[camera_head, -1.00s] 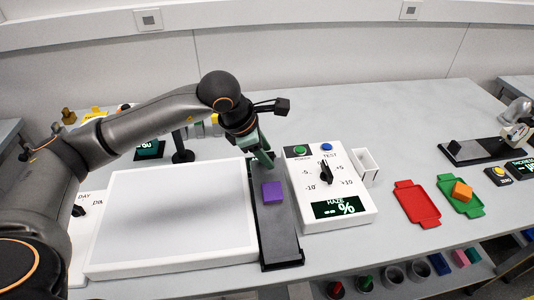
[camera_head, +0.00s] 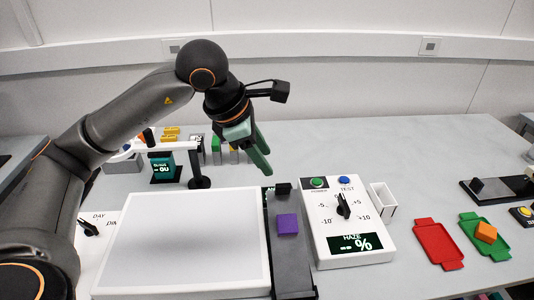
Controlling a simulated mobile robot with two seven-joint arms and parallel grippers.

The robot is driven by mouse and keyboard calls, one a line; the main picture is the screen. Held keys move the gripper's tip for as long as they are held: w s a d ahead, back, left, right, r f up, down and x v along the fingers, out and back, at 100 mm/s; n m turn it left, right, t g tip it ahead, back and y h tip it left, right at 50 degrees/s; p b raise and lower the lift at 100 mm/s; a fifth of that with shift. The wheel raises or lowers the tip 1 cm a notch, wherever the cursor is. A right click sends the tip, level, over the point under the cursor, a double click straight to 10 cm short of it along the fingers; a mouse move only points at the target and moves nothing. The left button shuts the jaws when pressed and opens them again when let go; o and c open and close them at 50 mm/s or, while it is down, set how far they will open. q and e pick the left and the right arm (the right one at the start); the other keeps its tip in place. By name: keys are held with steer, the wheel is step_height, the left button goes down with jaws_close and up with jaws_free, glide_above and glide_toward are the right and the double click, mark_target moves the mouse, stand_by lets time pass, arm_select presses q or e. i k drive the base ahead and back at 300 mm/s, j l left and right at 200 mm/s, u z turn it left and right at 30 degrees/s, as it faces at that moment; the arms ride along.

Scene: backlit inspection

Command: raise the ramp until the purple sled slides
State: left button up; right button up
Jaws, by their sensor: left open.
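The ramp (camera_head: 290,262) is a long dark grey track lying on the table, and it looks flat. The purple sled (camera_head: 287,224), a small block, sits on it around the middle. A small black block (camera_head: 283,190) stands at the ramp's far end. My left gripper (camera_head: 262,165) has green fingers and hangs above and beyond that far end, apart from the sled. It is open with nothing visible between its fingers. My right gripper is not in view.
A white light panel (camera_head: 175,245) lies left of the ramp. A white haze meter (camera_head: 330,215) with a knob stands close on the right. Further right are a red tray (camera_head: 438,243) and a green tray (camera_head: 470,226) with an orange block (camera_head: 486,232). The table behind the meter is clear.

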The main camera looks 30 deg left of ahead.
mark_target(292, 278)
steer(key=k, duration=1)
